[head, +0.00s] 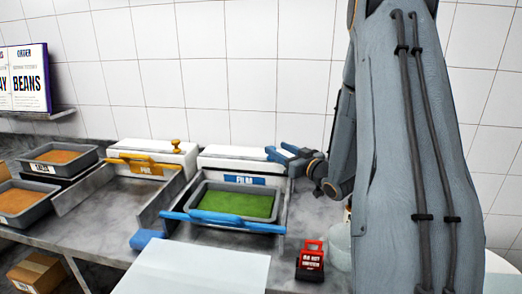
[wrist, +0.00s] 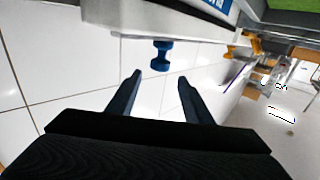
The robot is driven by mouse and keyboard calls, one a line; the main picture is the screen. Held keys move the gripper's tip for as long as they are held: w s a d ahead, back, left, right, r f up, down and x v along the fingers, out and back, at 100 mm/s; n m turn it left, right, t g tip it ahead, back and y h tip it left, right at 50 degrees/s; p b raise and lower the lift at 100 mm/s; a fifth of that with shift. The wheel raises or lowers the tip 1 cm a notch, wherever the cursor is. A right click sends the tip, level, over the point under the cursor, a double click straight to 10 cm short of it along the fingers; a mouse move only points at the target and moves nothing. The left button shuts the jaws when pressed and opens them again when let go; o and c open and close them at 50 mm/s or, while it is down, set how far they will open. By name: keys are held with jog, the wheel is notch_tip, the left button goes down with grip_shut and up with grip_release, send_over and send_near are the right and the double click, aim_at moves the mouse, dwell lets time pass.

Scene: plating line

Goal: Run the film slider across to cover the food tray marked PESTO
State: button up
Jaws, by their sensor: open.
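A grey tray of green food (head: 232,204) sits in the station at the middle of the counter; I cannot read a PESTO mark on it. Behind it stands a white box with a blue FILM label (head: 245,180). A blue bar with a raised handle (head: 225,219) lies across the tray's front edge; the green surface shows uncovered. My gripper (head: 290,155) is at the right end of the white box, by its top. In the wrist view my gripper (wrist: 158,92) is open and empty, with a blue knob (wrist: 161,56) on the box just beyond the fingertips, roughly between them.
To the left is a similar station with a yellow handle (head: 143,160) and yellow knob (head: 178,146). Trays of orange food (head: 62,157) stand further left. A red labelled object (head: 311,257) stands at front right. A white board (head: 195,270) lies in front; a tiled wall is behind.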

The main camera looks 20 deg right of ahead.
jog(key=shift+w+a+f+p, duration=0.2)
jog(key=shift+w+a+p, duration=0.1)
jog(key=shift+w, duration=1.15)
jog(key=shift+w+a+f+p, duration=0.25)
jog(key=shift+w+p, duration=0.1)
jog(key=shift+w, duration=1.15)
jog(key=shift+w+a+f+p, duration=0.2)
jog(key=shift+w+p, duration=0.1)
jog(key=shift+w, duration=1.15)
grip_shut()
